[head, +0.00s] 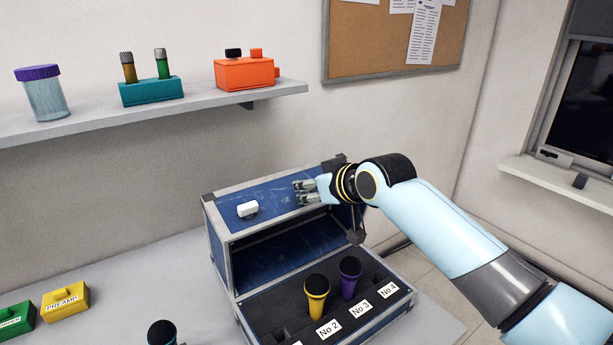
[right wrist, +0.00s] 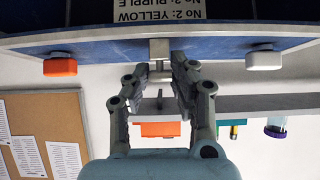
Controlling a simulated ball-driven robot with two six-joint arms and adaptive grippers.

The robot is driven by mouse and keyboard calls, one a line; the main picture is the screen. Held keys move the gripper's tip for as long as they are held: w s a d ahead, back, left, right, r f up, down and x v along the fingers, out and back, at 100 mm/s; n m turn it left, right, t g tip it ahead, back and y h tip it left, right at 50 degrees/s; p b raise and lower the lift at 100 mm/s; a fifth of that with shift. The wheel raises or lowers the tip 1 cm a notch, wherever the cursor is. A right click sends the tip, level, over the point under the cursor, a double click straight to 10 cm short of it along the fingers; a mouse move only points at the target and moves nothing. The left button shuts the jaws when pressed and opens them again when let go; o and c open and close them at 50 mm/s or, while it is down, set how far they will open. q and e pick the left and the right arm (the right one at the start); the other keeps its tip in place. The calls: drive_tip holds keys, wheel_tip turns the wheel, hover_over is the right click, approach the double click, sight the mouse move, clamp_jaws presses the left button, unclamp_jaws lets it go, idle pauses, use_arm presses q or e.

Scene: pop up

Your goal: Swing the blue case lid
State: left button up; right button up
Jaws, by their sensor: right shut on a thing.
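The blue case (head: 215,250) with grey metal edges stands on the table. Its lid (head: 272,192) is partly raised, with a white knob (head: 247,209) on its blue outer face. An orange knob (right wrist: 60,67) and the white knob flank the tab there. My left gripper is not in view.
A shelf (head: 180,118) above the case holds a purple-capped jar, a teal holder and an orange box (head: 246,74). Green and yellow (head: 65,301) boxes lie on the table at left. My right arm spans the right side.

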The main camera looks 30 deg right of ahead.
drive_tip(key=s, duration=0.1)
drive_tip(key=s+p, duration=0.1)
drive_tip(key=shift+s+d+f, duration=0.1)
drive_tip(key=shift+s+f, duration=0.15)
drive_tip(key=shift+s, duration=0.05)
drive_tip(key=s+f+p, duration=0.2)
drive_tip(key=s, duration=0.5)
drive_tip(key=shift+d+f, duration=0.3)
drive_tip(key=shift+s, duration=0.15)
idle(0.3)
drive_tip(key=s+f, duration=0.4)
drive_tip(key=s, duration=0.2)
drive_tip(key=shift+d+f, duration=0.2)
drive_tip(key=shift+f, duration=0.2)
